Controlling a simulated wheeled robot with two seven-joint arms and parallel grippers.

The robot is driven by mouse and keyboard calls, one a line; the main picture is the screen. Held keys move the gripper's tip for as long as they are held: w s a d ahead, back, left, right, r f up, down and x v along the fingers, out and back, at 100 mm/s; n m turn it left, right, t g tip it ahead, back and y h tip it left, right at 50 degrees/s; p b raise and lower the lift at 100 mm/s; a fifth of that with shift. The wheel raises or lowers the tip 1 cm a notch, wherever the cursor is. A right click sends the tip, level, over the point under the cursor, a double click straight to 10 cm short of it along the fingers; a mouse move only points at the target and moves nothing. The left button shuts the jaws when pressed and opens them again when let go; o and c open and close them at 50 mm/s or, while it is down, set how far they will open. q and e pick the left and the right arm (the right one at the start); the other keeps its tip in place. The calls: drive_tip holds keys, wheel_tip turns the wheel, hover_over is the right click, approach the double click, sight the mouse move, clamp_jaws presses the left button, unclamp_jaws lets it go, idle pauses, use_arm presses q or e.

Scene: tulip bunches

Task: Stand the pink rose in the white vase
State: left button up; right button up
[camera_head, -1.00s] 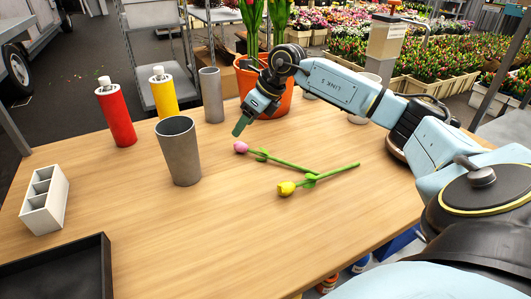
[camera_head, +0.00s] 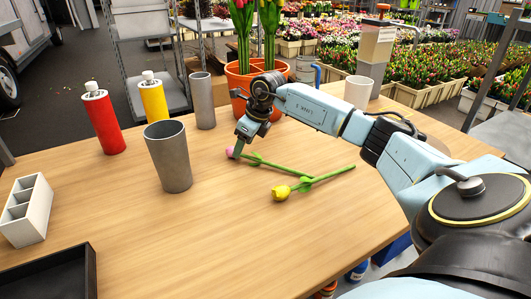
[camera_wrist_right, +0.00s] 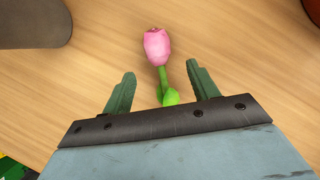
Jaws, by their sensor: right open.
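The pink rose (camera_head: 231,152) lies on the table, its green stem (camera_head: 285,169) running to the right. My right gripper (camera_head: 238,148) is low over its head end. In the right wrist view the pink bloom (camera_wrist_right: 156,46) lies just beyond the open fingertips (camera_wrist_right: 160,70). Its stem lies between the two fingers, apart from both; the lower stem is hidden behind the gripper body. A white vase (camera_head: 358,93) stands at the back right, behind my right arm. My left gripper is not in view.
A yellow flower (camera_head: 281,193) lies in front of the rose. A wide grey vase (camera_head: 169,158) stands to the left, with a narrow grey vase (camera_head: 201,103), yellow bottle (camera_head: 154,101) and red bottle (camera_head: 103,122) behind. An orange pot (camera_head: 236,83) holds tulips.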

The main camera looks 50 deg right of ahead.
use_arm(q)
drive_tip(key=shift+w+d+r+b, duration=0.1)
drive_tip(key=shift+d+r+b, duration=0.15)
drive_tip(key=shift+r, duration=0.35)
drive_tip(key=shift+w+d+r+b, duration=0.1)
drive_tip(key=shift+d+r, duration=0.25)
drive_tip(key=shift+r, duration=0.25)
use_arm(e)
drive_tip(key=shift+x, duration=1.55)
drive_tip(key=c, duration=1.1)
drive_tip(key=shift+r, duration=0.1)
